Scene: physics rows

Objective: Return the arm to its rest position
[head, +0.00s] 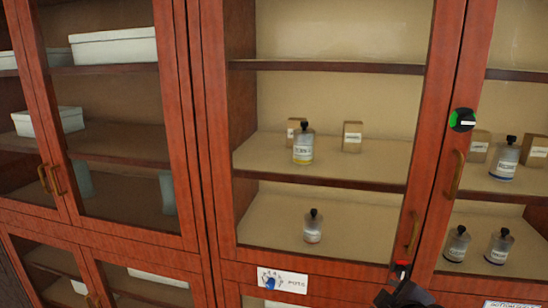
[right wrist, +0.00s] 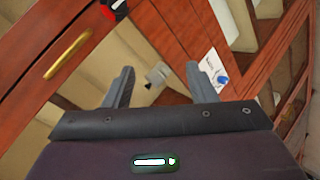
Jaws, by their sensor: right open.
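My right gripper shows in the right wrist view (right wrist: 162,82) with its two fingers spread apart and nothing held between them. A small grey-white bottle appears beyond the gap, apart from the fingers. In the head view a dark part of my arm (head: 405,295) shows at the bottom right, in front of the cabinet's lower frame. My left gripper is not in either view.
A wooden cabinet (head: 212,150) with glazed doors fills the head view. Its shelves hold bottles (head: 303,148), small boxes (head: 352,137) and white boxes (head: 115,46). Brass handles (head: 413,232) stick out. A round green-and-black dial (head: 462,120) sits on the right frame.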

